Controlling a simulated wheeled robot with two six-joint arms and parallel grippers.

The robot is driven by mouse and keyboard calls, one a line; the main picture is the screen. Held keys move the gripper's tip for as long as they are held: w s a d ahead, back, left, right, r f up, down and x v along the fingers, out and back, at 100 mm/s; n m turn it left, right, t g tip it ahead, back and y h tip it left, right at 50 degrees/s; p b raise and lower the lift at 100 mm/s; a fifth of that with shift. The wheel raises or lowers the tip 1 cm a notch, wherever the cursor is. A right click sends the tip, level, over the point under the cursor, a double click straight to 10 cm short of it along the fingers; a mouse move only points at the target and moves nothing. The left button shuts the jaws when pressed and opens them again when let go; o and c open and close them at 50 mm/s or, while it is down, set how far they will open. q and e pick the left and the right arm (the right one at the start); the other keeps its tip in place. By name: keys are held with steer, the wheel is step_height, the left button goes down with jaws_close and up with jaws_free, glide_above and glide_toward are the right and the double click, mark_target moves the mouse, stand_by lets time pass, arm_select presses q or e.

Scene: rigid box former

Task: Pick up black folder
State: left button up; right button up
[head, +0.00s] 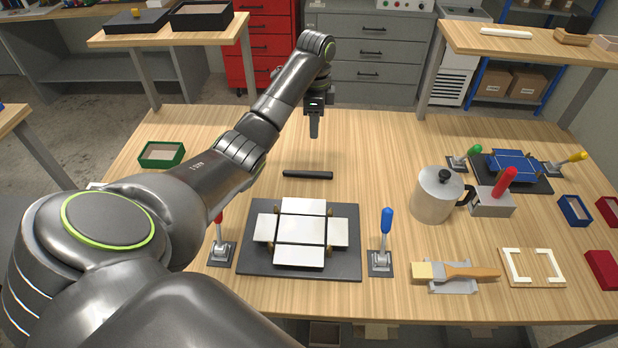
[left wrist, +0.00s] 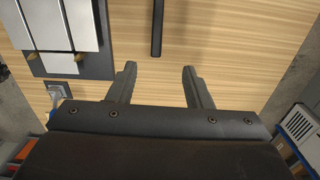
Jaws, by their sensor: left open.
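The black folder (head: 307,175) is a slim dark bar. It lies flat on the wooden table, just beyond the grey board with the white panels. My left gripper (head: 314,132) points down above the table, beyond the folder, and is apart from it. In the left wrist view the two fingers of my left gripper (left wrist: 159,68) are spread with nothing between them. There the black folder (left wrist: 157,28) lies ahead of the fingertips, roughly in line with the gap, and its far end is cut off by the frame. My right gripper is not in view.
A dark grey board (head: 346,268) with a white cross-shaped blank (head: 303,230) lies nearer, between a red-handled clamp (head: 220,246) and a blue-handled clamp (head: 384,240). A metal pot (head: 436,196) stands right. A green tray (head: 162,154) sits left. The table around the folder is clear.

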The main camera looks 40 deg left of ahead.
arm_select(q)
steer(key=b, duration=0.6)
glide_above(314, 173)
step_height(314, 173, down, 7)
steer(key=f, duration=0.4)
steer(key=shift+w+a, duration=0.25)
steer(key=shift+w, duration=0.1)
steer(key=f, duration=0.3)
steer(key=f+p, duration=0.1)
steer(key=f, duration=0.1)
steer(key=shift+s+d, duration=0.2)
steer(key=shift+s, duration=0.1)
steer(key=shift+f, duration=0.4)
steer(key=shift+c, duration=0.3)
jaws_close()
